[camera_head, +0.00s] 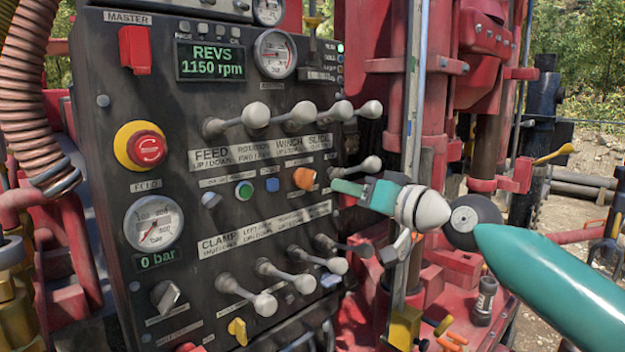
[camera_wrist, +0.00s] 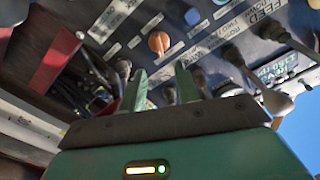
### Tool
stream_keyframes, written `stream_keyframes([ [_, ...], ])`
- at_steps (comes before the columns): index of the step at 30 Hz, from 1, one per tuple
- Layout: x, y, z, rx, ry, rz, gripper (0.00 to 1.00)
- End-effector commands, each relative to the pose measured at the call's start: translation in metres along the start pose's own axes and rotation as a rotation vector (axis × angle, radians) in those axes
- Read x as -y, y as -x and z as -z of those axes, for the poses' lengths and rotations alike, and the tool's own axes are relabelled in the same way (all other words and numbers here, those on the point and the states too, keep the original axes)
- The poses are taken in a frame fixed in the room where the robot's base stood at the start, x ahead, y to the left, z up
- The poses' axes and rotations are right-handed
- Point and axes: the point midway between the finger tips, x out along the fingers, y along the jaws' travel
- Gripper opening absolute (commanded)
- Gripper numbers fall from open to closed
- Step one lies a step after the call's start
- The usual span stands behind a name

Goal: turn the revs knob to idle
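An orange knob (camera_head: 305,178), which looks like the revs knob, sits on the dark control panel in the middle row; its small label is not readable. It also shows in the wrist view (camera_wrist: 158,42), beyond the fingertips and between their lines. My gripper (camera_head: 335,186) is just right of the knob in the head view, with a small gap. In the wrist view its two green fingers (camera_wrist: 162,80) stand apart with nothing between them. The revs display (camera_head: 211,60) reads 1150 rpm.
Feed, rotation, winch and slide levers (camera_head: 256,115) stick out above the knob. Clamp-row levers (camera_head: 265,303) stick out below. A green button (camera_head: 244,190) and a blue one (camera_head: 272,184) lie left of the knob. A red emergency stop (camera_head: 147,148) is farther left.

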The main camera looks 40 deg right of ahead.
Motion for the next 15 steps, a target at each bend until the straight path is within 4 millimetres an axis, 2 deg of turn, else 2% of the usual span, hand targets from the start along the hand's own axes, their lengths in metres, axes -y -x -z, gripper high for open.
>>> stream_keyframes([
  [1, 0.001, -0.012, -0.001, 0.005, 0.000, 0.001, 0.32],
  [9, 0.000, -0.066, -0.001, 0.004, 0.000, 0.002, 0.32],
  [15, 0.000, -0.094, 0.000, 0.002, 0.001, 0.001, 0.32],
])
